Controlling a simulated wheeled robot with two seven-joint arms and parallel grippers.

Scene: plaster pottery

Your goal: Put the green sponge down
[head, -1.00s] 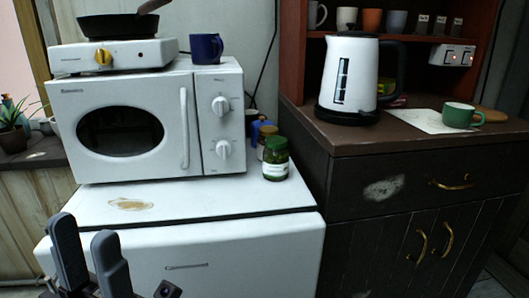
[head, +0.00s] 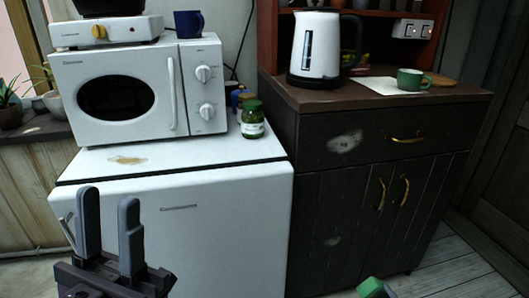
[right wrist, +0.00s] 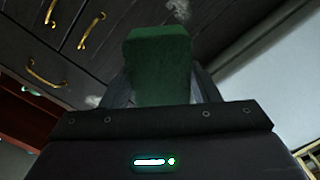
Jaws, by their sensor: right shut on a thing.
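The green sponge (right wrist: 158,62) is a block held between the two fingers of my right gripper (right wrist: 162,88) in the right wrist view. In the head view only a small part of the sponge (head: 371,287) shows at the bottom edge, in front of the dark cabinet. Most of my right gripper is out of the head view. My left gripper (head: 109,215) is open and empty at the lower left, its fingers pointing up in front of the white fridge.
A white fridge (head: 220,225) carries a microwave (head: 150,95) and a green-lidded jar (head: 252,120), with some free top in front. The dark cabinet (head: 340,190) beside it holds a kettle (head: 316,50) and a green mug (head: 411,79). Wooden floor (head: 450,265) is clear at the right.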

